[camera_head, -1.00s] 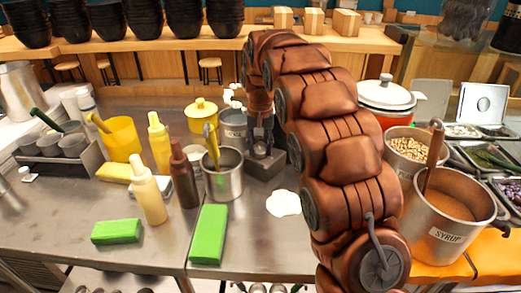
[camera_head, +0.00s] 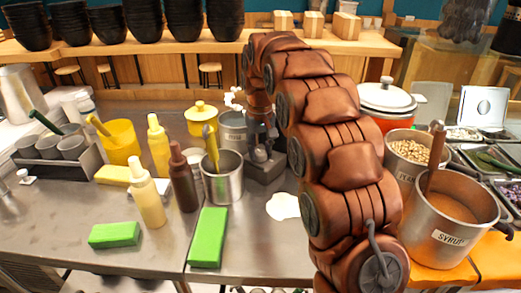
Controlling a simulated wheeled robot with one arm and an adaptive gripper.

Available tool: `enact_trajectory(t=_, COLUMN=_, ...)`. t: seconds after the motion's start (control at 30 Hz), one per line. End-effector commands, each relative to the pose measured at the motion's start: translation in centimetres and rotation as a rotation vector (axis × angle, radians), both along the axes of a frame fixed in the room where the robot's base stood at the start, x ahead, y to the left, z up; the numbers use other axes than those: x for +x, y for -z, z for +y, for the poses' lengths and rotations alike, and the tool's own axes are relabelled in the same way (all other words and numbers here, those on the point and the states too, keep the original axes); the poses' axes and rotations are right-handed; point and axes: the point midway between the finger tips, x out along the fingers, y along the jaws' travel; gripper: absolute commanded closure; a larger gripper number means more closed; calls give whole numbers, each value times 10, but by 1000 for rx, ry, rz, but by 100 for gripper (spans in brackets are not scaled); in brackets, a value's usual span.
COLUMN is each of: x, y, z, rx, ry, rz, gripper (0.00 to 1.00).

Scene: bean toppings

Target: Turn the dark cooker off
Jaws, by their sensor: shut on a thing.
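The dark cooker (camera_head: 267,171) is a low, dark grey block on the steel counter, right of the metal pot with the yellow-handled tool. My gripper (camera_head: 262,152) points down at its top and is shut on a small part there, which looks like its knob. The fingertips are small and dark against the dark cooker, so the exact grip is hard to see. My brown arm covers the area to the right of the cooker. Whether the cooker is on or off cannot be told.
A metal pot (camera_head: 223,178) stands close left of the cooker, and a grey pot (camera_head: 232,130) stands behind it. A white spill (camera_head: 284,206) is in front. A syrup pot (camera_head: 447,225) stands at right.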

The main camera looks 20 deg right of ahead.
Motion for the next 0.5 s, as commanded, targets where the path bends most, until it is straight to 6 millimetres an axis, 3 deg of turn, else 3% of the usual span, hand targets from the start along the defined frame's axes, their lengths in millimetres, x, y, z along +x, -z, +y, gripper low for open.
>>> enact_trajectory(t=0.13, x=0, y=-1, z=0, rx=0, ry=0, rz=-1, gripper=95)
enact_trajectory(t=0.17, x=0, y=-1, z=0, rx=0, ry=0, rz=-1, gripper=58)
enact_trajectory(t=0.2, x=0, y=-1, z=0, rx=0, ry=0, rz=-1, gripper=54)
enact_trajectory(t=0.4, x=0, y=0, z=0, rx=0, ry=1, rz=0, gripper=34)
enact_trajectory(t=0.5, x=0, y=0, z=0, rx=0, ry=1, rz=0, gripper=34)
